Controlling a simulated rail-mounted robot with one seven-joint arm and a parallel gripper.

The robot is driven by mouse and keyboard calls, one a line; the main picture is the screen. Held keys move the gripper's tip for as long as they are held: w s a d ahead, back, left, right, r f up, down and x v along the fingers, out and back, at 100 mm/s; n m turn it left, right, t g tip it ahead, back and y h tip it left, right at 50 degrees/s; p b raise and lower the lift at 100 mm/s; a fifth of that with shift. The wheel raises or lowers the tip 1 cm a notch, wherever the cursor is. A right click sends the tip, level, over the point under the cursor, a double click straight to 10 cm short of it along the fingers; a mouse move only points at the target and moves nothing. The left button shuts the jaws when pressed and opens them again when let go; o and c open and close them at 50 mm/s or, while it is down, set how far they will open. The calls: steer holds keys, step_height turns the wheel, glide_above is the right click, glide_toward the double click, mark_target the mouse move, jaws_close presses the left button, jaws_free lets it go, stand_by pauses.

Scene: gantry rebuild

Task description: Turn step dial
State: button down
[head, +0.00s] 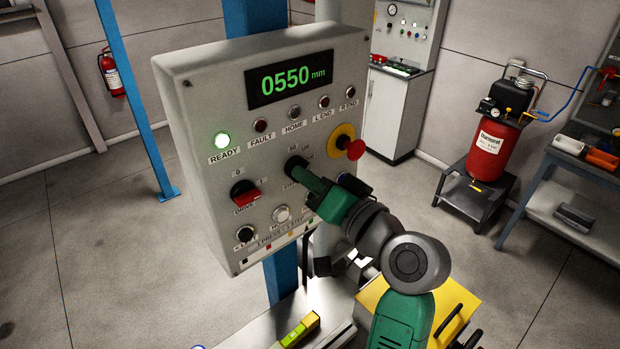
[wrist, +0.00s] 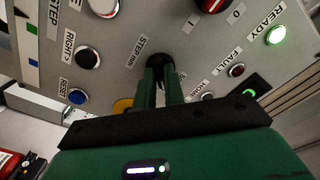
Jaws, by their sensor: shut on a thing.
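The step dial (head: 294,164) is a black knob on the grey control panel, right of the drive switch, with the label "50" visible above it. My gripper (head: 305,176) reaches it from the lower right, its green fingers closed on the knob. In the wrist view the step dial (wrist: 159,59) shows as a black cap between the tips of my gripper (wrist: 160,70), beside the "STEP mm" label. The dial's pointer and part of its scale are hidden by the fingers.
The panel display (head: 290,77) reads 0550 mm, and the green READY lamp (head: 222,141) is lit. A red mushroom button (head: 354,149) on a yellow collar sits close to the dial's upper right. The red-handled drive switch (head: 245,194) is to its left.

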steer(key=shift+f+n+b, duration=0.15)
steer(key=shift+n+b, duration=0.15)
steer(key=shift+b, duration=0.25)
steer(key=n+b, duration=0.8)
steer(key=b, duration=0.1)
steer(key=shift+n+b, duration=0.3)
steer(key=c, duration=1.5)
jaws_free()
steer(key=v, duration=0.7)
steer(key=shift+s+d, duration=0.3)
